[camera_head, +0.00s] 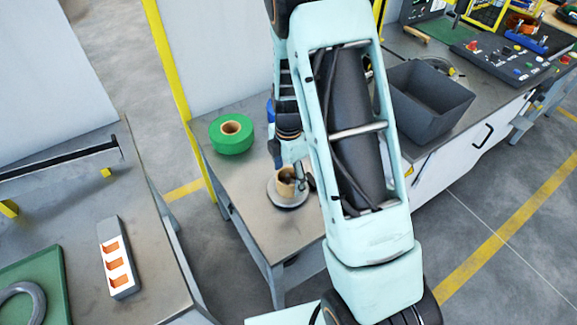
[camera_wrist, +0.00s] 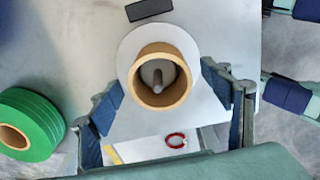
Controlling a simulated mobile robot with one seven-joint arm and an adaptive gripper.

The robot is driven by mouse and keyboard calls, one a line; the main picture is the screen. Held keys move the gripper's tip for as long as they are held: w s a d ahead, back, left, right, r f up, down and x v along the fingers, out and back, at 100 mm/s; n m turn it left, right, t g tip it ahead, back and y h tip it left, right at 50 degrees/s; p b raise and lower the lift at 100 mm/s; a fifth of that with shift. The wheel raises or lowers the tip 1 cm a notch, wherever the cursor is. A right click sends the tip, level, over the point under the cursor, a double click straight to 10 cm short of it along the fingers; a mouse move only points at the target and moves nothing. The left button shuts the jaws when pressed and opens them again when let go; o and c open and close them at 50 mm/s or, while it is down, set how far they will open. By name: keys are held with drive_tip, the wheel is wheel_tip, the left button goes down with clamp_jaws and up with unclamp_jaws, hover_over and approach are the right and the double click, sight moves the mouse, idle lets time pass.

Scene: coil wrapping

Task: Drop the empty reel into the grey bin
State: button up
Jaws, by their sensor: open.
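The empty reel is a brown cardboard core (camera_head: 286,183) on a round pale disc on the small grey table. In the wrist view the core (camera_wrist: 137,84) stands around a grey spindle, with the white disc (camera_wrist: 129,48) beneath it. My gripper (camera_wrist: 163,88) is open, with one blue-padded finger to each side of the core. I cannot tell whether either finger touches it. In the head view my gripper (camera_head: 291,171) is over the core and partly hides it. The grey bin (camera_head: 432,112) stands on the counter to the right, behind my arm, and looks empty.
A full green roll (camera_head: 231,138) lies on the same table, left of the reel; it also shows in the wrist view (camera_wrist: 38,122). A yellow post (camera_head: 172,85) stands behind the table. A control panel (camera_head: 503,58) lies beyond the bin. Another workbench (camera_head: 150,255) is at left.

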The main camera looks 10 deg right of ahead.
drive_tip(key=shift+f, duration=0.35)
drive_tip(key=shift+r, duration=0.1)
drive_tip(key=c, duration=1.3)
